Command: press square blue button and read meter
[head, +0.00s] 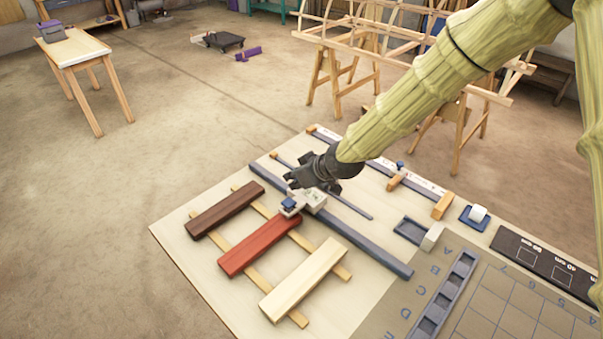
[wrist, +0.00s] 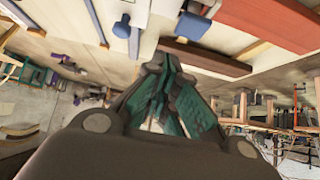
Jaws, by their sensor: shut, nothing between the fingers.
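A small pale meter (head: 310,199) with faint dark marks on its face sits at the grey-blue rail, beside the red lath. The square blue button (head: 289,203) shows at its near left end, next to the red lath (head: 259,245). My gripper (head: 297,180) is shut and empty, just above and behind the meter; whether it touches is unclear. In the wrist view, my shut fingers (wrist: 165,70) point towards the board, and a blue-and-white part (wrist: 193,24) shows near the red lath. The meter's reading is too small to make out.
A dark brown lath (head: 225,208) and a cream lath (head: 303,278) flank the red one on two wooden strips. The grey-blue rail (head: 360,240) crosses the board. A blue tray (head: 411,230) and a pale block (head: 432,236) lie right. The board's left corner is bare.

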